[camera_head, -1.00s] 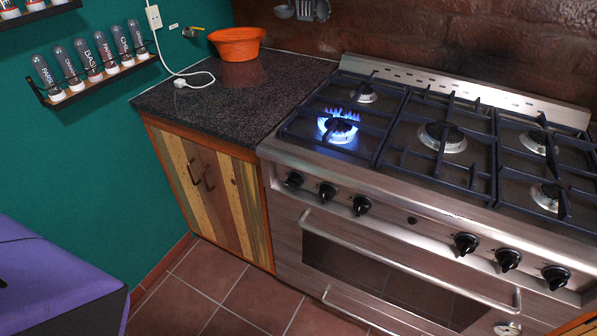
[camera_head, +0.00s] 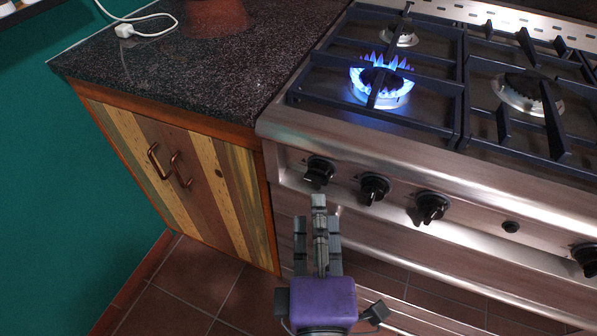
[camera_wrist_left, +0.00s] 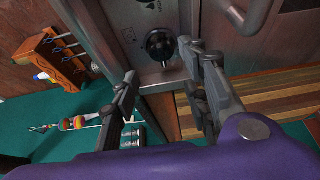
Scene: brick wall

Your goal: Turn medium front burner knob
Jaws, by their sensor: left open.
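The stove front has a row of black knobs. The leftmost knob (camera_head: 319,172) is just beyond my left gripper (camera_head: 319,212), which points at it from below and in front. The second knob (camera_head: 375,188) and third knob (camera_head: 432,207) are to its right. The front left burner (camera_head: 384,88) burns with a blue flame. In the left wrist view, a black knob (camera_wrist_left: 159,45) on the steel panel shows between and beyond the open fingers of my left gripper (camera_wrist_left: 161,62), apparently not gripped. I cannot tell which knob that is for certain. My right gripper is not in view.
An oven handle bar runs below the knobs, partly behind my left gripper. A dark counter (camera_head: 205,65) with a wooden cabinet (camera_head: 185,180) adjoins the stove on the left. A white plug (camera_head: 125,31) with its cable lies on the counter. The tiled floor in front is clear.

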